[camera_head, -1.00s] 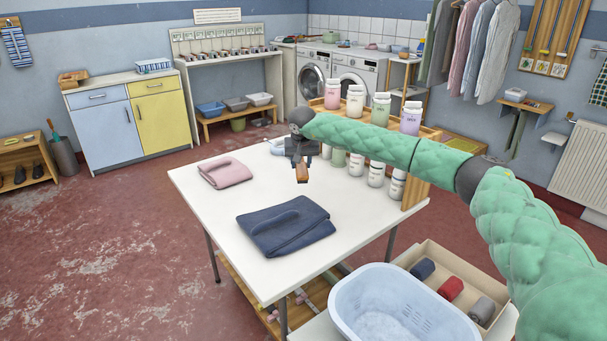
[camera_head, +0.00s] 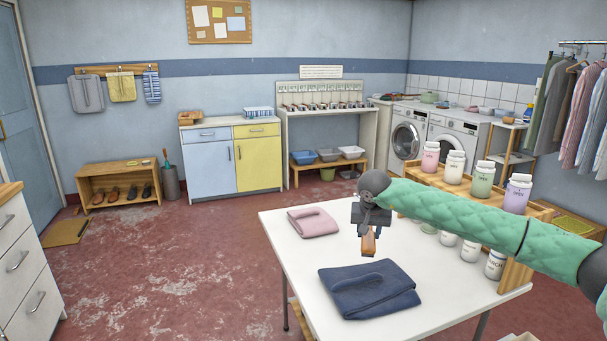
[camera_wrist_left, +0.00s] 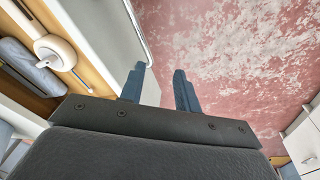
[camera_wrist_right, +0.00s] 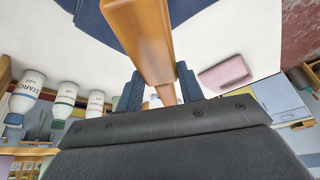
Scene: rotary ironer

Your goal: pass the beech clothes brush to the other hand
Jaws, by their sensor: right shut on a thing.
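The beech clothes brush (camera_head: 369,243) is held in my right gripper (camera_head: 370,228), above the white table in the head view. In the right wrist view the brush (camera_wrist_right: 145,40) runs away from between the two blue fingers of the right gripper (camera_wrist_right: 156,88), which are shut on it. My left gripper is outside the head view. In the left wrist view its two blue fingers (camera_wrist_left: 160,88) stand apart with nothing between them, with red floor and a pale edge beyond.
The white table (camera_head: 300,250) bears a folded pink cloth (camera_head: 313,222) and a folded navy cloth (camera_head: 368,288). A wooden rack of bottles (camera_head: 517,193) stands at its right. White drawers (camera_head: 22,262) stand at far left. Red floor (camera_head: 170,270) between is clear.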

